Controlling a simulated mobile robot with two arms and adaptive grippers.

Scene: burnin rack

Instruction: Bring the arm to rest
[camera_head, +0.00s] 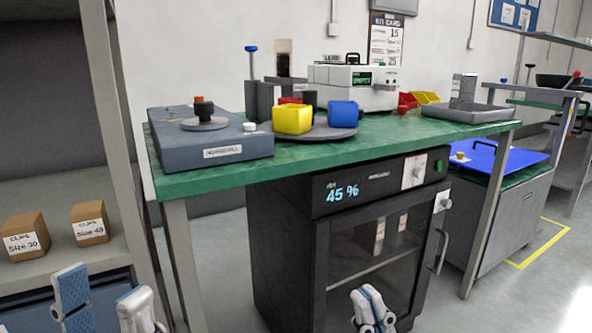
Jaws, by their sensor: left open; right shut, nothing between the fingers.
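My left gripper (106,306) is at the bottom left, with its two fingers apart and nothing between them. It is in front of the shelf and left of the bench's front leg. My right gripper (372,306) is at the bottom middle, with its fingers together and empty. It shows in front of the lower door of the black cabinet (282,250). Only the finger ends of both grippers are in view; the arms behind them are out of the picture.
A green-topped bench (380,147) carries a grey device (215,150), a yellow bin (292,119), a blue bin (343,114) and a white machine (350,86). The cabinet under it reads 45 %. Clip boxes (25,237) stand on the left shelf (60,260).

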